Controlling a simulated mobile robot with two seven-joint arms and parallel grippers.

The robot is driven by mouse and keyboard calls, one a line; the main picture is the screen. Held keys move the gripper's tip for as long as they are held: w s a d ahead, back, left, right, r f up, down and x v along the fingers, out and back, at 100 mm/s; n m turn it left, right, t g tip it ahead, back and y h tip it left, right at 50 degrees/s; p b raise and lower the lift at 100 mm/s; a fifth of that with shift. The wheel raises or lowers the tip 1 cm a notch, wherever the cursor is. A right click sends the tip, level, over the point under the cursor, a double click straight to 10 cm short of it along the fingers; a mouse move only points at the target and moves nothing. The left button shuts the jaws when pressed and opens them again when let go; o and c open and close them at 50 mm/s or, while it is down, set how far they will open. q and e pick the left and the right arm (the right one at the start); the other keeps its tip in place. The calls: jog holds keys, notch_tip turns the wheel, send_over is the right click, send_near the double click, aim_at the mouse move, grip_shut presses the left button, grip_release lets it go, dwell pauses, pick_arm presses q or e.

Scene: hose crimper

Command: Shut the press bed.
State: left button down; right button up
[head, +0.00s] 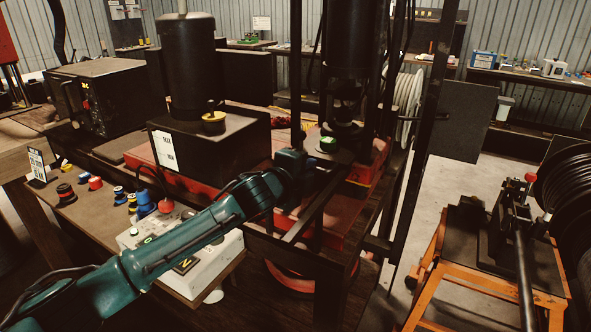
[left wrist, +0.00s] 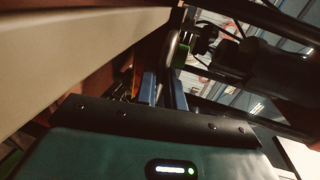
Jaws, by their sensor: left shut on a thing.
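The press (head: 345,90) stands at centre, a dark upright ram in a black frame. Its red bed (head: 322,226) lies low beneath it, partly hidden by my teal left arm and black bars. The gripper is shut on a part of the press bed; the contact is largely hidden. My right gripper is out of view.
A white control box (head: 190,262) with a red button sits below my left arm. A black box with a motor (head: 195,70) stands left of the press. An orange-framed stand (head: 480,255) is at right, with open floor between.

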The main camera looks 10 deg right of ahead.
pick_arm(q)
jog(key=c, duration=1.9)
grip_release()
jog(key=shift+w+r, duration=0.1)
jog(key=shift+r, duration=0.15)
jog(key=shift+c, duration=0.2)
jog(key=o, duration=0.4)
jog(key=shift+w+d+f, duration=0.1)
jog(key=shift+f, duration=0.1)
jog(key=shift+o, duration=0.2)
jog(key=b+v, duration=0.1)
jog(key=v, duration=1.2)
